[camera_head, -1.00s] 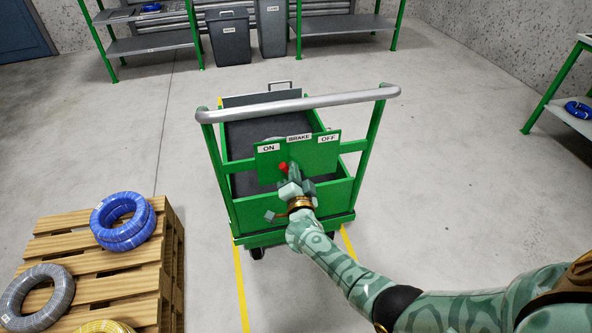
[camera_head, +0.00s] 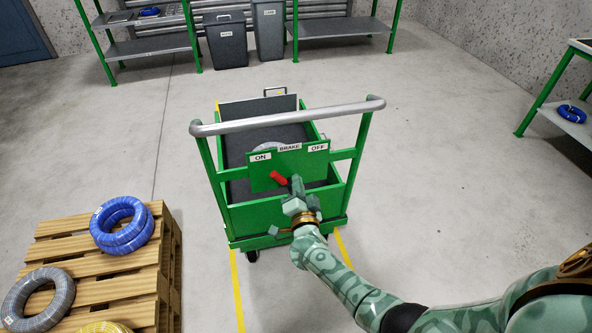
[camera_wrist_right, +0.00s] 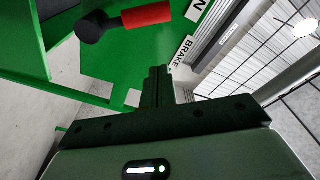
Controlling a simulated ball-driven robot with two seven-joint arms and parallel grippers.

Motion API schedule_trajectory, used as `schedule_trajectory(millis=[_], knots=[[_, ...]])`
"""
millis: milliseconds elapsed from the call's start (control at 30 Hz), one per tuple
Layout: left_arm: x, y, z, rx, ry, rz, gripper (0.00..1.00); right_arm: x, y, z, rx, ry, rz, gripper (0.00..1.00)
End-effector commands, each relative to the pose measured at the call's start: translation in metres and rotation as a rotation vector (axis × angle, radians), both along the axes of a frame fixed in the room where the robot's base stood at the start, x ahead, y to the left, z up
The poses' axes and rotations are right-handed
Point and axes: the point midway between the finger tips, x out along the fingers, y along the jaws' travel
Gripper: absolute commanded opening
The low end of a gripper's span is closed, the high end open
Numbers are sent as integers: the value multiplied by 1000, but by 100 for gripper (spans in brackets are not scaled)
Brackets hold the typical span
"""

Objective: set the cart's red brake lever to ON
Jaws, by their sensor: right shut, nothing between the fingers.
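The cart (camera_head: 240,215) is green, with a brake panel (camera_head: 262,180) labelled ON at left, BRAKE in the middle and OFF at right. The red brake lever (camera_head: 279,177) leans up and left, its grip toward the ON label. In the right wrist view the lever's red grip (camera_wrist_right: 147,15) and black pivot end show, with the grip's tip close to the ON label (camera_wrist_right: 197,8). My right gripper (camera_head: 296,183) is shut and empty, just right of the lever; its fingers (camera_wrist_right: 157,88) look apart from the grip. My left gripper is not in view.
A grey push handle (camera_head: 290,115) spans the cart above the panel. A wooden pallet (camera_head: 90,250) with blue, grey and yellow cable coils stands at left. Shelves and bins (camera_head: 225,45) line the back. The floor right of the cart is clear.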

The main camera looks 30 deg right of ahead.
Motion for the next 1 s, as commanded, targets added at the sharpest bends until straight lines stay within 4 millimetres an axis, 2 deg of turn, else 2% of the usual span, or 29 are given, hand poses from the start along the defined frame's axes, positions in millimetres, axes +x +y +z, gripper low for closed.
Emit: schedule_trajectory(millis=[100, 300, 900, 1000], knots=[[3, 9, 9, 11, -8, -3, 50, -22, 8, 0, 1, 0, -1, 0], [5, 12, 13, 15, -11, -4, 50, -42, 15, -4, 0, 1, -1, 0], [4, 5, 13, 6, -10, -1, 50, -45, 17, -5, -1, 1, 1, 0], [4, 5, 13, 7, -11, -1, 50, -42, 24, -10, -25, 35, 38, 0]])
